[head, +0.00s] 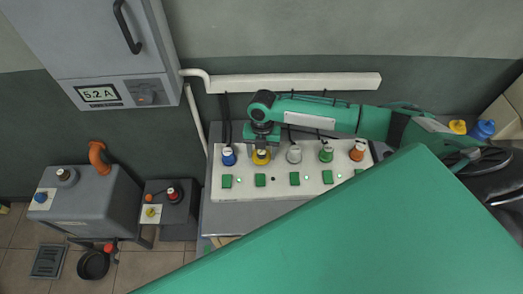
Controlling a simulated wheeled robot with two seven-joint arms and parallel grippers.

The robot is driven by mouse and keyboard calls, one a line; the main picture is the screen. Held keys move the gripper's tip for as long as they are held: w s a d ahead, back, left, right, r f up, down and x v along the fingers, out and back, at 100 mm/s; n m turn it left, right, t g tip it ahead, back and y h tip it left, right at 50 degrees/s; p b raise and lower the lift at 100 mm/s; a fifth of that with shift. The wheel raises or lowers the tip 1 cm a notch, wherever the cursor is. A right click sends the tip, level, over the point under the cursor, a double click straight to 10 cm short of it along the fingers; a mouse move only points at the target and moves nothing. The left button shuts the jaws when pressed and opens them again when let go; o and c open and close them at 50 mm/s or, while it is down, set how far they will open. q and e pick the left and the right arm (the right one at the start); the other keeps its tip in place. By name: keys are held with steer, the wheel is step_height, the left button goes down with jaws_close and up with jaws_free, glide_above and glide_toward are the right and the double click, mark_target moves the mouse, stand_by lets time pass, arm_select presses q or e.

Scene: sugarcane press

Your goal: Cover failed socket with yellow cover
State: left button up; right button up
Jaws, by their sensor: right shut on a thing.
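A white socket panel (285,191) lies on the grey bench. Along its back row stand a blue plug (228,157), a yellow piece (261,158), a white plug (294,155), a green plug (326,153) and an orange plug (357,152). My right gripper (262,150) points down and is shut on the yellow piece, at the second position from the left. I cannot tell whether this piece is a plug or a cover, nor whether it is seated. Another yellow object (457,127) sits at the far right. My left gripper is not in view.
A blue object (483,130) stands beside the yellow object at right. A grey cabinet (95,45) with a "5.2 A" display hangs at upper left. Grey machine boxes (95,200) stand at left. A white conduit (295,82) runs behind the panel. The lower right is hidden.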

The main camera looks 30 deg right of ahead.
steer(key=shift+f+b, duration=0.3)
steer(key=shift+f, duration=0.35)
steer(key=o, duration=0.7)
steer(key=shift+r, duration=0.1)
steer(key=r+p, duration=0.3)
steer(key=w+r+p, duration=0.1)
steer(key=r+p, duration=0.2)
steer(key=r, duration=0.1)
steer(key=d+r+p, duration=0.1)
steer(key=r+p, duration=0.2)
steer(key=shift+w+r, duration=0.15)
steer(key=shift+r, duration=0.25)
stand_by(0.4)
